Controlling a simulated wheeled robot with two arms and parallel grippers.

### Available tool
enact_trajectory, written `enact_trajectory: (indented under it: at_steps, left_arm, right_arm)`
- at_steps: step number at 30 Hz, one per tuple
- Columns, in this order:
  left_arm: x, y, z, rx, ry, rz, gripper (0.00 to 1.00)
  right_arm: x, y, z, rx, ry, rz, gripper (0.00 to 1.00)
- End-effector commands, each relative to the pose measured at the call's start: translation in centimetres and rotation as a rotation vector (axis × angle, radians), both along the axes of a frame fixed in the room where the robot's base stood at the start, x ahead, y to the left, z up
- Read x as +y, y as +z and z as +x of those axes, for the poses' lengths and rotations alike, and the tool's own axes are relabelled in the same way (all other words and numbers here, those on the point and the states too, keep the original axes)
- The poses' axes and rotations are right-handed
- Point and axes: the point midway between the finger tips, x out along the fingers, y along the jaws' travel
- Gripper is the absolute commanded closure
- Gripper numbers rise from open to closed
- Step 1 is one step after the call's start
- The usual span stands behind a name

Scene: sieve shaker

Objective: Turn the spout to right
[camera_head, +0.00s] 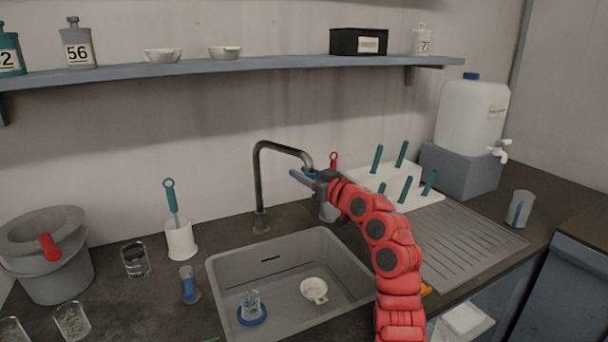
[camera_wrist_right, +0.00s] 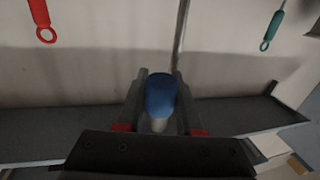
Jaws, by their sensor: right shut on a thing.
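The dark grey faucet spout (camera_head: 258,175) rises from its base behind the sink (camera_head: 220,262). Its top arm bends over to the right in the head view, and its end is at my right gripper (camera_head: 306,179). In the wrist view the right gripper's fingers (camera_wrist_right: 155,100) are on both sides of a blue nozzle (camera_wrist_right: 161,95), shut on it. A thin dark pipe (camera_wrist_right: 181,35) stands behind it. In the head view the fingers partly hide the nozzle. My left gripper is not in view.
A small dish (camera_head: 314,290) and a glass on a blue ring (camera_head: 252,318) are in the sink. A white rack with teal pegs (camera_head: 392,186) and a drainboard (camera_head: 465,238) lie to the right. A brush in a white holder (camera_head: 180,241) stands left of the faucet.

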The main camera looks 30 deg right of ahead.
Motion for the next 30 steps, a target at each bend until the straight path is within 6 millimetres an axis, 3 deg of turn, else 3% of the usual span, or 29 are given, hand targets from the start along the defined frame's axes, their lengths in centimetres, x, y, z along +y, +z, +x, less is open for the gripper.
enact_trajectory:
  at_steps: [19, 20, 24, 30]
  left_arm:
    - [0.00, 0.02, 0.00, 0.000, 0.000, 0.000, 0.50]
    - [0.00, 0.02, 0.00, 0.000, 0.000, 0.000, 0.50]
    - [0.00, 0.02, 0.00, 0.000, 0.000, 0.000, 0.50]
    - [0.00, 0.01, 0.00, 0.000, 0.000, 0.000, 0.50]
  right_arm:
    - [0.20, 0.24, 0.01, -0.005, 0.003, 0.001, 1.00]
    - [0.20, 0.24, 0.01, -0.005, 0.003, 0.001, 0.63]
    - [0.16, 0.19, 0.01, -0.004, 0.003, 0.001, 0.38]
    - [0.09, 0.11, 0.00, -0.003, 0.002, 0.001, 0.34]
